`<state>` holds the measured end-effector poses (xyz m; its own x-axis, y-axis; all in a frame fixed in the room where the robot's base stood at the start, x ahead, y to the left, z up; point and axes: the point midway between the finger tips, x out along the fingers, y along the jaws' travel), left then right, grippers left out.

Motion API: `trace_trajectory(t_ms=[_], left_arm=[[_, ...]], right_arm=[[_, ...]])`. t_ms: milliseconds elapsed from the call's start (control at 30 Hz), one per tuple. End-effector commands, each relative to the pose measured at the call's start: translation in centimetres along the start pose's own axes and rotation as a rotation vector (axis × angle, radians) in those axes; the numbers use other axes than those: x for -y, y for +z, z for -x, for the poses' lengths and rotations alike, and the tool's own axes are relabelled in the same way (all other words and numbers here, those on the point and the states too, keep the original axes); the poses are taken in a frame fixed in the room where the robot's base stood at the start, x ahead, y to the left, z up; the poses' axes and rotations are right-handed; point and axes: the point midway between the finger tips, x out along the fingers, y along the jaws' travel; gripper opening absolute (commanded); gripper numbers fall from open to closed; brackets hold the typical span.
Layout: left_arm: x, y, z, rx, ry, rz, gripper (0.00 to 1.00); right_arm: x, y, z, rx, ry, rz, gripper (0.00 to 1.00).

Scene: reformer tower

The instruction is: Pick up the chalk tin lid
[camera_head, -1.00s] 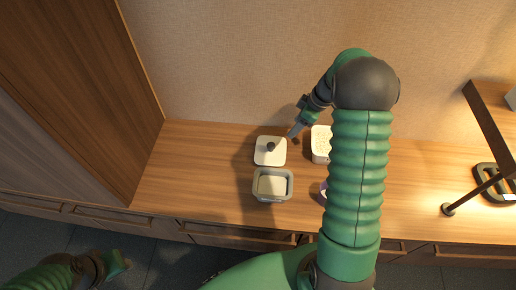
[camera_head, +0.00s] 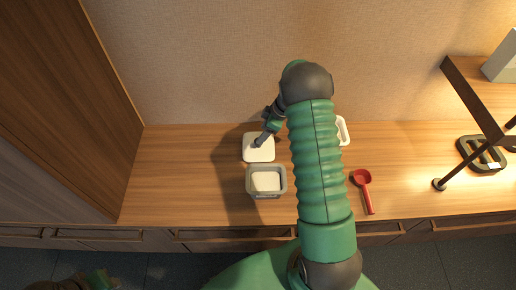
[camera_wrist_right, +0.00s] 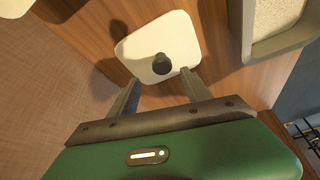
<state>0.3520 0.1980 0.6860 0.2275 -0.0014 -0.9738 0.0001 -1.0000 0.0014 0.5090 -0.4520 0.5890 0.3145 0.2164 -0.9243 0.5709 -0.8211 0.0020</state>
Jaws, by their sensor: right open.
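The white square chalk tin lid (camera_head: 262,155) lies on the wooden counter, behind the grey open tin. It also shows in the right wrist view (camera_wrist_right: 142,48), with a dark round knob (camera_wrist_right: 161,63) on it. My right gripper (camera_head: 259,142) is over the lid at its knob. In the right wrist view my right gripper (camera_wrist_right: 161,77) is open, with the knob in line with the gap between its fingertips. I cannot tell whether they touch the lid.
The grey open tin (camera_head: 284,181) with pale contents stands just in front of the lid. A white container (camera_head: 343,131) is partly hidden behind my right arm. A red scoop (camera_head: 363,184) lies right of it. A dark stand (camera_head: 480,155) is far right. The counter's left side is clear.

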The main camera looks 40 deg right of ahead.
Motion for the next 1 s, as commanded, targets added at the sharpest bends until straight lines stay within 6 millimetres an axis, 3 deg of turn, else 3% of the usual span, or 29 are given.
trace_trajectory(t_ms=[100, 233, 500, 933, 1000], left_arm=[[0.0, 0.3, -1.2, 0.000, 0.000, 0.000, 0.39], [0.0, 0.4, -1.8, 0.000, 0.000, 0.000, 0.39], [0.0, 0.4, -1.7, 0.000, 0.000, 0.000, 0.39], [0.0, 0.4, -1.7, 0.000, 0.000, 0.000, 0.39], [0.0, 0.4, -1.7, 0.000, 0.000, 0.000, 0.39]], right_arm=[[0.6, 0.5, -2.6, 0.002, -0.004, 0.001, 0.57], [0.6, 0.6, -4.5, 0.002, -0.002, 0.000, 0.57], [0.6, 0.4, -4.8, 0.001, 0.000, 0.000, 0.57], [0.6, 0.5, -4.9, 0.001, -0.001, -0.001, 0.01], [0.6, 0.5, -4.8, 0.001, -0.001, -0.001, 0.00]])
